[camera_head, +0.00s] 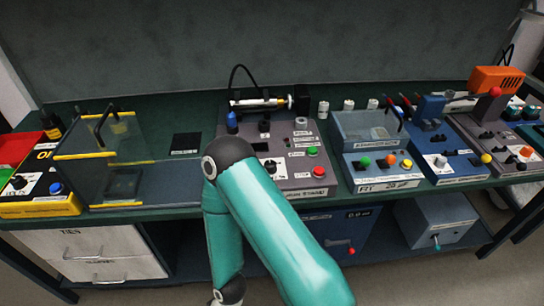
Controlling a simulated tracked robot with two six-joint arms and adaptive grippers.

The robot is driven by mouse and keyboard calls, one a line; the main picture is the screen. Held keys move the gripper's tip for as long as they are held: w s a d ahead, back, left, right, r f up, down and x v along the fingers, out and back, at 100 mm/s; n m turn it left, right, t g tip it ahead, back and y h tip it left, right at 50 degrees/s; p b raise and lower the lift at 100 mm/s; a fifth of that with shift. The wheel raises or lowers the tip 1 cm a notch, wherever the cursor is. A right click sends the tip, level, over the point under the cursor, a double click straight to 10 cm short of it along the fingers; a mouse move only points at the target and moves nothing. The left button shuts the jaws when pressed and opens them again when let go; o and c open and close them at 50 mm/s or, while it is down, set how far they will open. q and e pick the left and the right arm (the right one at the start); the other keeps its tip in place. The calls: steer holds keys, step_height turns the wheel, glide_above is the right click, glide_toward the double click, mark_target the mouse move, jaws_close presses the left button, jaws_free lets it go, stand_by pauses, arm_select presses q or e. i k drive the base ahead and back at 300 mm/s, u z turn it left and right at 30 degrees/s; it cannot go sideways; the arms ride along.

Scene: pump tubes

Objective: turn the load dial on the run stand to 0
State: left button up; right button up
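A blue box (441,163) to the right carries a white knob (441,161) and a yellow button. The dial settings are too small to read. One of my arms crosses the middle of the view and bends downward. Neither gripper shows.
A yellow-edged clear guard (105,156) stands at the left. A clear-lidded box (365,131) with coloured buttons is right of centre. An orange unit (496,79) stands at the far right. Drawers (95,254) are below the dark green bench, with a blue-grey box (436,222) underneath.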

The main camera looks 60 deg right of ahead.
mark_target(270, 165)
steer(key=z, duration=0.15)
steer(key=k, duration=1.15)
steer(key=z, duration=0.5)
steer(key=i, duration=1)
